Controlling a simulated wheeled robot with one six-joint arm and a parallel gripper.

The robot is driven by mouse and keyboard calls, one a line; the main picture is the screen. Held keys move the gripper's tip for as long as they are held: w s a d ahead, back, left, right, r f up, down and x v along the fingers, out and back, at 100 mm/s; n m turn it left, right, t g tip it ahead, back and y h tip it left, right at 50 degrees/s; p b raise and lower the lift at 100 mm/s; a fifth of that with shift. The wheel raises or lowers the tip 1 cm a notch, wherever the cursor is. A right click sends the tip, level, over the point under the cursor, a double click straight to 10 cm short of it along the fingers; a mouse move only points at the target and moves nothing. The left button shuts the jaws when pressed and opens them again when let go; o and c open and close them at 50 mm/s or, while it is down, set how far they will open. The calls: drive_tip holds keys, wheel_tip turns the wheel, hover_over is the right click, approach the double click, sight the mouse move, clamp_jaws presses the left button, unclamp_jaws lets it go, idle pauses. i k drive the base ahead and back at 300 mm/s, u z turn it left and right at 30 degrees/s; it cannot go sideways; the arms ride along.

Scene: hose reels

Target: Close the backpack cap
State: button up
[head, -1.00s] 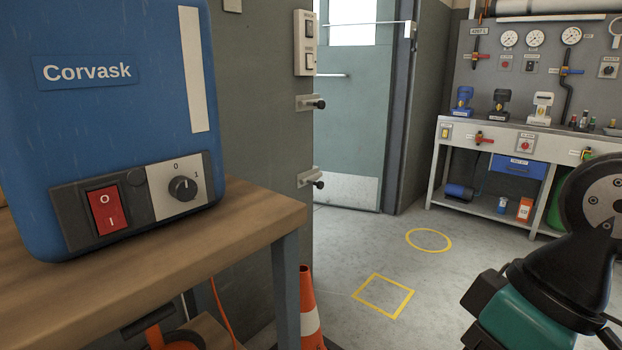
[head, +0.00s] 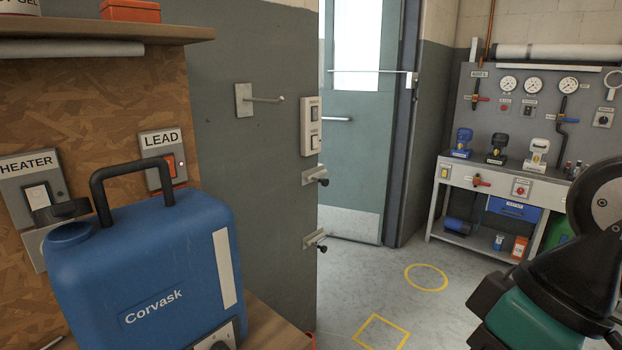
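The blue Corvask backpack tank (head: 150,275) stands upright on the wooden bench (head: 270,325) at the lower left. A black carrying handle (head: 140,168) arches over its top. Its round filler neck (head: 70,234) is at the top left and looks uncovered. A black cap (head: 60,211) is raised just above and behind the neck, off the opening. How it is attached is not clear. Part of my arm, black and green, shows at the right edge, well apart from the tank. The fingers of my gripper do not show.
Behind the tank are a HEATER switch (head: 36,195), a LEAD switch (head: 165,160) and an overhead shelf (head: 110,35). A wall hook (head: 262,99) sticks out to their right. Open floor (head: 350,285) lies between the bench and a grey workbench (head: 490,182).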

sight(58, 213)
drive_tip(key=u, duration=1.45)
drive_tip(key=k, duration=0.45)
drive_tip(key=z, duration=0.65)
drive_tip(key=i, duration=0.65)
drive_tip(key=u, duration=0.85)
